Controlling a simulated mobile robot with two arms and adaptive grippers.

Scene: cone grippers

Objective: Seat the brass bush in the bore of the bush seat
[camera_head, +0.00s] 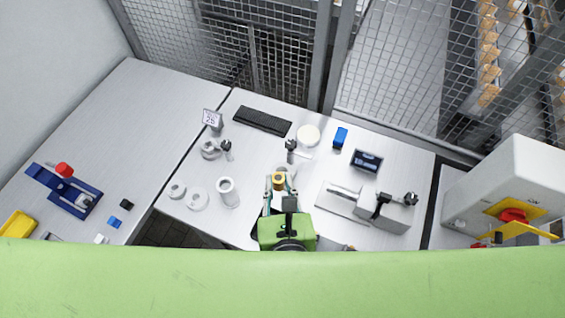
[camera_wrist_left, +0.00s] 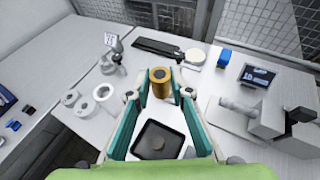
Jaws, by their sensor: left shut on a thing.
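The brass bush (camera_head: 278,180) is a short golden ring with a dark bore. It shows upright between the fingertips of my left gripper (camera_head: 279,186). In the left wrist view the bush (camera_wrist_left: 160,75) lies between the two fingertips (camera_wrist_left: 161,94), and the gripper is shut on it. A grey round body (camera_wrist_left: 162,92), which looks like the bush seat, shows just below the bush; its bore is hidden. I cannot tell whether the bush touches it or is in the bore. My right gripper is in neither view.
A tall white cylinder (camera_head: 227,192) and pale rings (camera_head: 197,200) stand to the left. A keyboard (camera_head: 262,121) and a white disc (camera_head: 308,135) lie behind. A mesh fence closes the back.

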